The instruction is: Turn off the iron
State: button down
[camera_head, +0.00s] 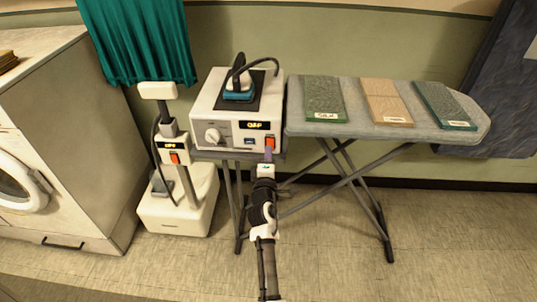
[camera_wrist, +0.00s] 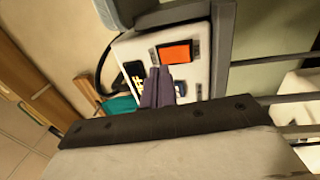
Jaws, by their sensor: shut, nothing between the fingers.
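A white iron station (camera_head: 218,103) stands at the left end of the ironing board, with a dark, teal-soled iron (camera_head: 240,85) on top. Its front has a white knob (camera_head: 212,135), a lit display (camera_head: 257,125), a small blue button (camera_head: 249,141) and an orange-red rocker switch (camera_head: 270,143). My gripper (camera_head: 268,157) is shut and empty, its tips just below and in front of that switch. In the wrist view, the orange switch (camera_wrist: 174,52) shows just past my closed fingertips (camera_wrist: 159,72). Whether they touch it cannot be told.
A white steamer (camera_head: 178,205) with its own display and red switch (camera_head: 174,158) stands left of the station. A washing machine (camera_head: 60,150) is further left. Several fabric-like slabs lie on the grey ironing board (camera_head: 350,120). Floor at the front right is clear.

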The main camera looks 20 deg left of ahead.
jog(key=r+b+v, duration=0.1)
jog(key=r+v, duration=0.1)
jog(key=v, duration=0.8)
jog(key=shift+s+r, duration=0.2)
jog(key=shift+s, duration=0.05)
